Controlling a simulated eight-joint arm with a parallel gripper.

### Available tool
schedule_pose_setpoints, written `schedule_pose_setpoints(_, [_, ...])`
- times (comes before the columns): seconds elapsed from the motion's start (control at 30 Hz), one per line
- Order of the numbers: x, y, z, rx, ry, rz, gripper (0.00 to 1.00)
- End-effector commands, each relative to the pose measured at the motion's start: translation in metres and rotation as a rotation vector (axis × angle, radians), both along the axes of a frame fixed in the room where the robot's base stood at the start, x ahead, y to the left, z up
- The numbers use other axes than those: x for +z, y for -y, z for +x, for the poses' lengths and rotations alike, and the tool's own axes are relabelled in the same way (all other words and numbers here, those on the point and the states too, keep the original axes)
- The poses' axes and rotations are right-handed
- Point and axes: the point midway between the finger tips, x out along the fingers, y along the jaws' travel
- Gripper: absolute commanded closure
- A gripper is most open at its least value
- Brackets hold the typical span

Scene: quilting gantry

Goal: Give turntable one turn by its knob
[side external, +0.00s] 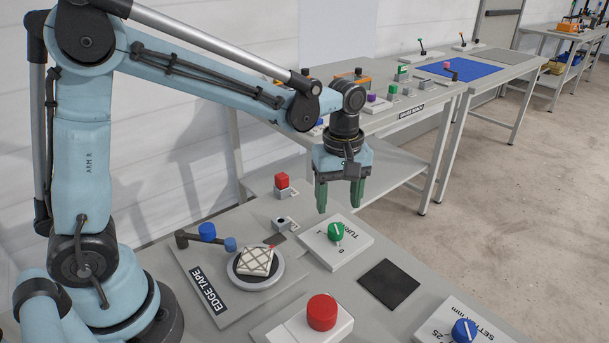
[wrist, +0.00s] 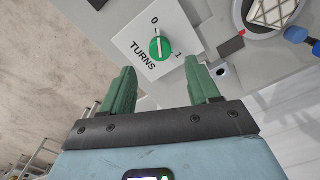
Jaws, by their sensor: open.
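The turntable (side external: 268,281) is a round grey disc on the plate marked EDGE TAPE, with a quilted white block (side external: 256,262) on it. In the wrist view part of the turntable (wrist: 244,31) shows at the top right. A green knob (side external: 335,231) with a white pointer line sits on a white plate marked TURNS, 0 and 1. In the wrist view the green knob (wrist: 160,48) lies ahead of the fingers and its line points near 0. My gripper (side external: 339,196) is open and empty, above the bench and apart from the knob; the wrist view shows its green fingers (wrist: 163,85).
A dark arm with blue rollers (side external: 207,232) stands beside the turntable. A red block (side external: 282,181) on a holder, a large red button (side external: 322,312), a black pad (side external: 388,285) and a blue dial (side external: 464,331) share the bench. Another bench stands behind.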

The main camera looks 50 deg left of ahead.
Motion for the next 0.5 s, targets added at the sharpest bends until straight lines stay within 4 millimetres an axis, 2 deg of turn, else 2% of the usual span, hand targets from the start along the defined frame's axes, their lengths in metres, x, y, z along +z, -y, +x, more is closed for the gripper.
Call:
schedule_pose_setpoints(0.2, [-0.037,0.000,0.001,0.000,0.001,0.000,0.39])
schedule_pose_setpoints(0.5, [-0.067,0.000,0.000,-0.001,0.001,0.000,0.39])
